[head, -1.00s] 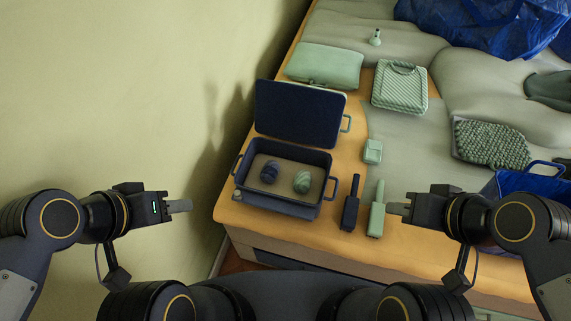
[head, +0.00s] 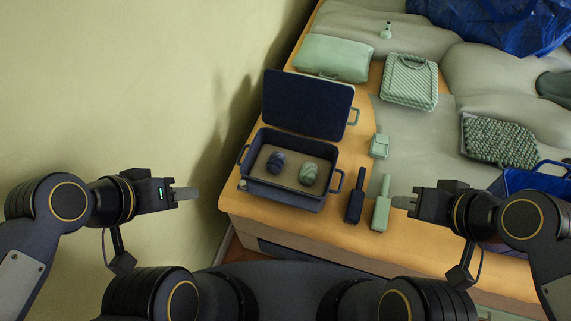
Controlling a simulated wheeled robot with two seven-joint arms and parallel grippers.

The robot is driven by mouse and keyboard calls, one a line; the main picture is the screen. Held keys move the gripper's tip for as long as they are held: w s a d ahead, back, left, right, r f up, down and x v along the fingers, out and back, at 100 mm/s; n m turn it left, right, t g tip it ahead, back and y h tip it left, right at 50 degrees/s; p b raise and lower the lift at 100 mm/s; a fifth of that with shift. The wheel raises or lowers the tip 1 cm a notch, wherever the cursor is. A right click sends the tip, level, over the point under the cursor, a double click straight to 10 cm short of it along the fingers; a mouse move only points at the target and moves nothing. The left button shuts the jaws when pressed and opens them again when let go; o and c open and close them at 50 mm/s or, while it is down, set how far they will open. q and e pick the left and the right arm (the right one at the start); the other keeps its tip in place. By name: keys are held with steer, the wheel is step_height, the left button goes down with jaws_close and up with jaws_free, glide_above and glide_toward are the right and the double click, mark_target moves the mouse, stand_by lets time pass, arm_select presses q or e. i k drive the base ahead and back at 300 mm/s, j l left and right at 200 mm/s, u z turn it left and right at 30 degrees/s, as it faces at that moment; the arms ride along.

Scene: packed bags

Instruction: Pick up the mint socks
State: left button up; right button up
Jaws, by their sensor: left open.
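The mint socks (head: 309,174) are a rolled, striped pale-green ball in the right half of the open navy case (head: 284,196). A rolled navy pair of socks (head: 276,163) lies to their left in the same case. The mint socks are fully visible from above, with nothing on top. My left gripper (head: 187,193) is open and empty, left of the case and well apart from it. My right gripper (head: 403,202) is right of the case, beside the mint brush-like item; it holds nothing visible, and its jaws are seen edge-on.
The case's lid (head: 307,104) stands open behind it. A navy handled item (head: 355,202) and a mint one (head: 381,204) lie right of the case. A small mint box (head: 380,146), a mint pouch (head: 332,58) and a ribbed mint bag (head: 410,82) lie further back. The wall is at left.

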mark_target(309, 170)
steer(key=u, duration=1.45)
steer(key=k+l+u, duration=0.15)
steer(key=k+l, duration=0.15)
steer(key=k+l+u, duration=0.1)
steer(key=k+l, duration=0.15)
steer(key=k, duration=0.3)
